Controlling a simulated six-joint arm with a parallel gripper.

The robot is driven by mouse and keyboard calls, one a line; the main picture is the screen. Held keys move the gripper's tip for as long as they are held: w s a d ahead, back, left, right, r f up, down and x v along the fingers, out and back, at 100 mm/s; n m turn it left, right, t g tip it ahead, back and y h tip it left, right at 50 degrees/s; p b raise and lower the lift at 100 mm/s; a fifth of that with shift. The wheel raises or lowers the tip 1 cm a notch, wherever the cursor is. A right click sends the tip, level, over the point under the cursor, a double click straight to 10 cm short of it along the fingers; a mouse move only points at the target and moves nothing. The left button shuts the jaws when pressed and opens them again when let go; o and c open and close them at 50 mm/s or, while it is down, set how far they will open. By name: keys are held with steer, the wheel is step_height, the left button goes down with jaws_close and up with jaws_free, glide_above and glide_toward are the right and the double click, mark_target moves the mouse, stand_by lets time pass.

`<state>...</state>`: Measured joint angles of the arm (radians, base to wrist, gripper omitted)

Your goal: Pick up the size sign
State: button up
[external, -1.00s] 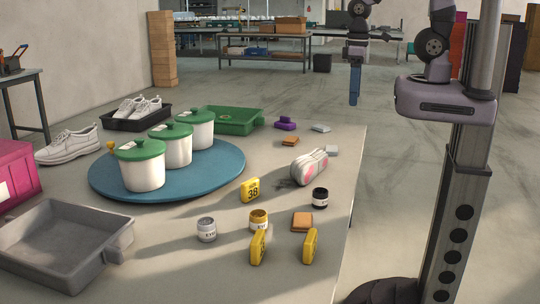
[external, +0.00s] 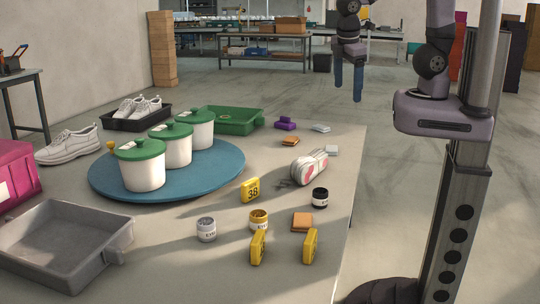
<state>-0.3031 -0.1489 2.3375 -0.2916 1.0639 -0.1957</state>
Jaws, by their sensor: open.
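A yellow size sign (external: 250,190) marked "38" stands on the table, right of the blue round turntable. Two more yellow signs, one on the left (external: 258,247) and one on the right (external: 310,245), stand nearer the front edge, turned so that their faces are hard to read. My gripper (external: 348,92) is open and empty, fingers pointing down, high up beyond the table's far right corner. It is well apart from all the signs.
A blue turntable (external: 225,187) bears white pots with green lids. A grey jar (external: 206,229), yellow jar (external: 258,220), black jar (external: 320,198), orange block (external: 302,222) and white-pink item (external: 309,168) surround the signs. A grey tray (external: 60,250) is at front left.

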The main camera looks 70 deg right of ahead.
steer(key=w+a+f+n+t+h+b, duration=0.3)
steer(key=w+a+n+b, duration=0.25)
steer(key=n, duration=0.35)
step_height(320, 180, up, 4)
steer(key=n+t+y+b, duration=0.6)
steer(key=n+t+b, duration=0.8)
steer(key=n, duration=0.5)
glide_above(315, 240)
steer(key=s, duration=0.3)
steer(key=t, duration=0.1)
steer(key=f, duration=3)
steer(key=shift+w+a+f+p, duration=0.2)
steer(key=shift+w+f+p, duration=0.1)
steer(key=shift+p, duration=0.1)
steer(key=shift+f, duration=0.4)
steer(key=shift+w+f, duration=0.15)
steer(key=shift+w, duration=3.55)
steer(key=shift+c, duration=0.7)
